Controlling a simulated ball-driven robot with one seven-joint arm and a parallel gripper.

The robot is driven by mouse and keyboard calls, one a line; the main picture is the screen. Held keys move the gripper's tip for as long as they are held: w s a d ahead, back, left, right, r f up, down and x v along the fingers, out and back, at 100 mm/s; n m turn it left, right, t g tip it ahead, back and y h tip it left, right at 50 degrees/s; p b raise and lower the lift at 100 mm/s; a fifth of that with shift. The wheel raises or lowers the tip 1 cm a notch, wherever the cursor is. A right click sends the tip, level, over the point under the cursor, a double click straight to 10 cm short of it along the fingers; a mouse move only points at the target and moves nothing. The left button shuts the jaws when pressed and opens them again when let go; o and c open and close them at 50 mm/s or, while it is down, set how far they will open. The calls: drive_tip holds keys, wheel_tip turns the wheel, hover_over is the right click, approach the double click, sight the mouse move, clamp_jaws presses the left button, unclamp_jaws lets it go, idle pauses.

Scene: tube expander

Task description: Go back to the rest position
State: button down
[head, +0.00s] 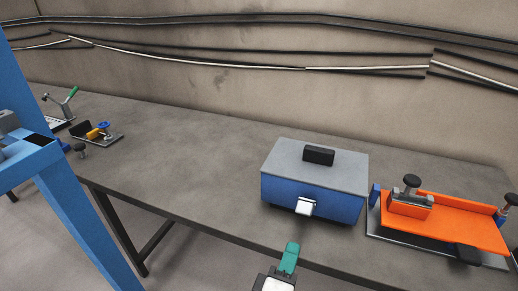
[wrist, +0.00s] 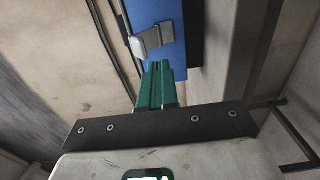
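My gripper (head: 290,254) has green fingers and is at the bottom of the head view, in front of the table's front edge. In the wrist view, the green fingers (wrist: 157,72) lie side by side with only a thin line between them, shut, with nothing seen held. Just beyond the fingertips is the light metal latch (wrist: 152,41) on the front of a blue box (wrist: 186,30). In the head view the blue box (head: 290,194) has a grey lid with a black handle, and its latch (head: 305,206) sticks out from the front. The gripper appears apart from the latch.
The grey table (head: 190,165) runs along the wall. An orange fixture (head: 455,222) with black knobs stands right of the box. Small clamp devices (head: 97,133) sit at the far left. A blue frame (head: 75,210) stands at the left. The table's middle is clear.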

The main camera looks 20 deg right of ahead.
drive_tip(key=s+d+f+m+g+y, duration=0.2)
drive_tip(key=s+d+f+m+g, duration=0.6)
drive_tip(key=d+f, duration=0.45)
drive_tip(key=s+f+m+g+y, duration=0.1)
drive_tip(key=s+y, duration=0.3)
drive_tip(key=s, duration=0.4)
drive_tip(key=s+f+m+g+y, duration=0.2)
drive_tip(key=s+f+g+y, duration=0.2)
drive_tip(key=s, duration=0.3)
drive_tip(key=shift+s+a+f+g, duration=0.15)
drive_tip(key=shift+s+f+g, duration=0.15)
drive_tip(key=shift+s, duration=0.05)
drive_tip(key=shift+w, duration=0.1)
